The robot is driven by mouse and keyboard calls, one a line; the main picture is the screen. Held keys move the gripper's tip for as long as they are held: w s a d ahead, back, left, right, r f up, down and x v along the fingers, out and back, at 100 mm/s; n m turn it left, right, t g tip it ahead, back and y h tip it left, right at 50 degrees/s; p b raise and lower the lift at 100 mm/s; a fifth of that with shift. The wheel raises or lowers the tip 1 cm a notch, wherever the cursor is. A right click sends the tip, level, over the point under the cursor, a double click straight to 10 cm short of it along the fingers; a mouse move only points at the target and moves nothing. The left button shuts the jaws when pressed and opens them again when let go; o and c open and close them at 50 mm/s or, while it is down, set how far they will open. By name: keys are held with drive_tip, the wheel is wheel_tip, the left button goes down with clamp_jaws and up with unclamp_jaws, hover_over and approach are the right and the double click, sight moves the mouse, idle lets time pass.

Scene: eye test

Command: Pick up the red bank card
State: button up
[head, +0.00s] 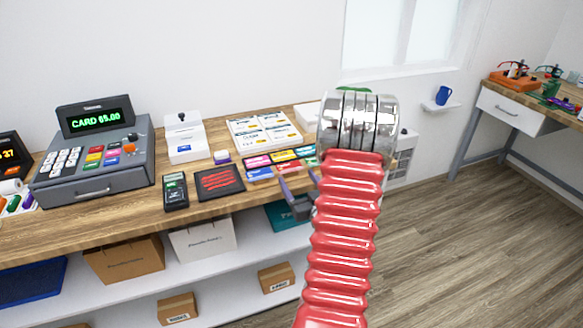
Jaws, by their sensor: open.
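Several small flat coloured pieces lie in two rows on the wooden counter, right of the middle. A pink-red one (257,161) is at the left of the back row, and a blue one (260,174) lies in front of it. They are too small for me to tell surely which is the red bank card. My gripper (299,183) is open, with its two grey-purple fingers at the front of these rows. Nothing shows between the fingers. My gripper and my red ribbed arm hide the right end of the rows.
Left of the rows are a black mat with red stripes (220,181), a card terminal (175,191) and a grey cash register (100,160). White packs (264,131) lie behind. Open floor (460,240) lies to the right.

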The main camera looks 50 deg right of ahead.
sight(293, 172)
drive_tip(key=shift+w, duration=0.1)
drive_tip(key=shift+x, duration=2.55)
drive_tip(key=shift+r, duration=0.1)
drive_tip(key=shift+c, duration=0.2)
drive_tip(key=c, duration=0.6)
